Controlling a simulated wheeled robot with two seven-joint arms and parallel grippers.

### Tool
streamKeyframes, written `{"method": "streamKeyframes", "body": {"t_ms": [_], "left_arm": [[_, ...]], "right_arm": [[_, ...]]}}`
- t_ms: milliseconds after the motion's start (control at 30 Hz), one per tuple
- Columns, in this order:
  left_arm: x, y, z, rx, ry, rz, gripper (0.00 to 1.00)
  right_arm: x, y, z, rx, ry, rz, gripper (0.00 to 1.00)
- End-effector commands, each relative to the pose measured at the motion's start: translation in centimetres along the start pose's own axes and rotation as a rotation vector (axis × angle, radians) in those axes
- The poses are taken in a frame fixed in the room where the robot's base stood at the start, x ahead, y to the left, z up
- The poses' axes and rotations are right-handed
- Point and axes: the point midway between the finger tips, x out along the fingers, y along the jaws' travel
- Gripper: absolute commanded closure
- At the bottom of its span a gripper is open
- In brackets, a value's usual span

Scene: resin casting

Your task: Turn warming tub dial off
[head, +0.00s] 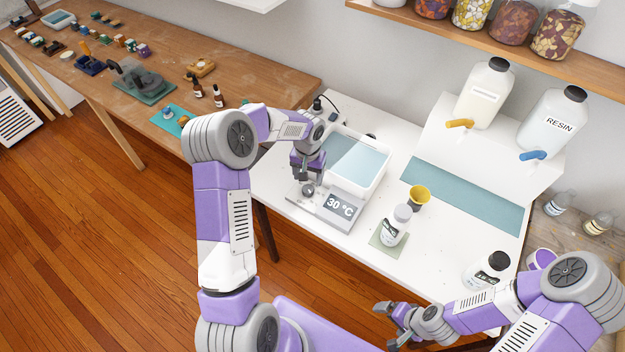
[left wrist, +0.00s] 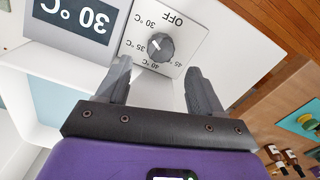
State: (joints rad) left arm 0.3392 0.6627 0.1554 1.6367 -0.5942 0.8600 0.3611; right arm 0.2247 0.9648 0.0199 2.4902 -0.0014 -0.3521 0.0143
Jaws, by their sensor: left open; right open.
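The warming tub (head: 352,182) is a white basin with pale blue water on a white base. Its display (head: 341,204) reads 30 °C; it also shows upside down in the left wrist view (left wrist: 72,17). The grey dial (left wrist: 160,47) sits on a white plate marked OFF and with several temperatures; its pointer's exact setting is hard to read. The dial also shows in the head view (head: 308,190). My left gripper (head: 307,179) is open just above the dial, its fingers (left wrist: 158,78) spread to either side, apart from it. My right gripper (head: 388,322) is open and empty at the front.
Another bottle (head: 486,270) is near my right arm. Resin containers (head: 553,124) stand at the back. A wooden bench (head: 150,60) with small items is at left.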

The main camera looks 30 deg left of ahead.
Motion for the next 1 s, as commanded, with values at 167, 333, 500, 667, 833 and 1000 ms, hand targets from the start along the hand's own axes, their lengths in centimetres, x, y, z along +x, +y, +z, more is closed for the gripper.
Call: {"method": "streamKeyframes", "body": {"t_ms": [167,333,500,667,833,1000], "left_arm": [[3.2,0.0,0.1,-0.001,-0.003,0.001,0.33],[5.3,0.0,0.1,0.000,-0.002,0.002,0.33],[6.1,0.0,0.0,-0.001,0.000,0.002,0.33],[6.1,0.0,0.0,-0.001,0.000,0.001,0.33],[6.1,0.0,0.0,0.000,0.000,0.002,0.49],[6.1,0.0,0.0,0.000,0.000,0.002,0.75]], "right_arm": [[0.3,0.1,0.0,0.000,-0.001,0.000,0.06],[0.5,0.2,0.0,0.000,0.000,0.000,0.06],[0.5,0.2,0.0,0.000,0.000,0.000,0.06],[0.5,0.2,0.0,0.000,0.000,0.000,0.06],[0.5,0.2,0.0,0.000,0.000,0.000,0.06],[0.5,0.2,0.0,0.000,0.000,0.000,0.06]]}}
